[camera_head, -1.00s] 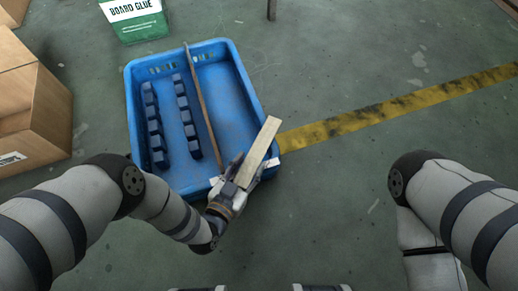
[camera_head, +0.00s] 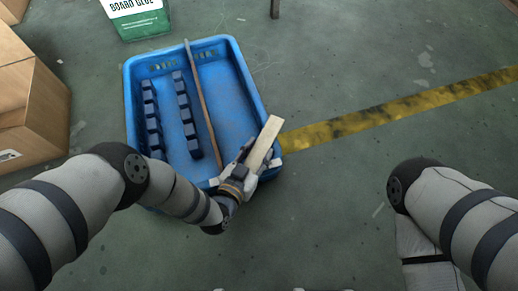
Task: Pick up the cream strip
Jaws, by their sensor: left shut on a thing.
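The cream strip (camera_head: 265,142) is a flat, pale, oblong piece. It is tilted over the lower right corner of the blue tray, with its long end pointing up and right. My left gripper (camera_head: 246,170) is shut on the strip near its lower end. The fingers partly hide that end. I cannot tell how high the strip is above the tray. My right arm (camera_head: 440,200) shows at the right, but its gripper is out of view.
The blue tray (camera_head: 246,72) lies on the floor with two rows of dark blue blocks (camera_head: 186,115) and a thin brown divider (camera_head: 203,105). A green board glue box (camera_head: 140,18) stands behind it. Cardboard boxes (camera_head: 40,115) are at left. The floor right of the tray is clear.

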